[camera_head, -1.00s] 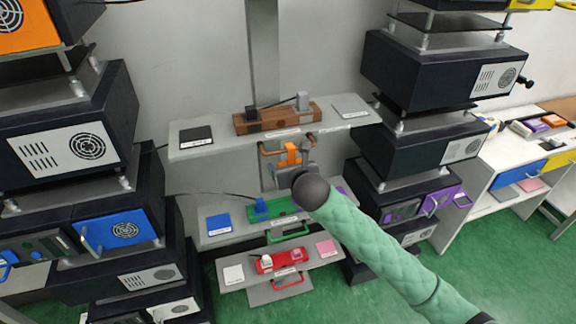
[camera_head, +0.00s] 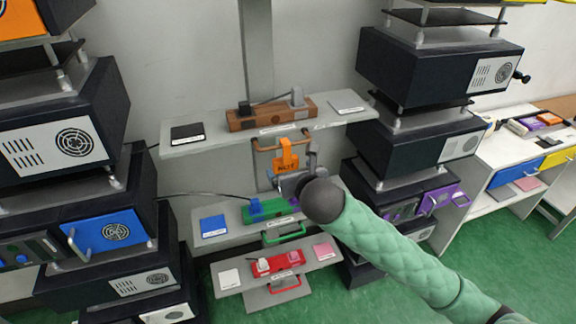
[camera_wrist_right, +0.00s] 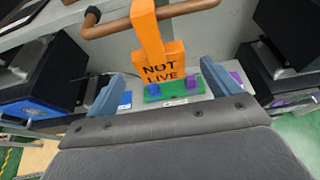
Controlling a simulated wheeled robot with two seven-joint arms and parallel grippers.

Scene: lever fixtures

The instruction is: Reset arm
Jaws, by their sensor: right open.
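An orange tag (camera_head: 286,155) reading NOT LIVE hangs on the brown handle (camera_head: 264,149) below the top shelf. In the right wrist view the tag (camera_wrist_right: 160,62) hangs from the handle (camera_wrist_right: 110,29) ahead of the fingers. My right gripper (camera_head: 291,181) is just below and in front of the tag. Its two blue-grey fingers are spread apart, with nothing held, and appear clear of the tag; the right wrist view shows the gap between them (camera_wrist_right: 164,80). My left gripper is not in view.
The top shelf (camera_head: 215,144) carries a brown lever fixture (camera_head: 270,113). Below are a green fixture (camera_head: 262,211) and a red fixture (camera_head: 277,263) on lower shelves. Dark equipment stacks stand left (camera_head: 62,130) and right (camera_head: 425,70). A white desk (camera_head: 535,150) is at far right.

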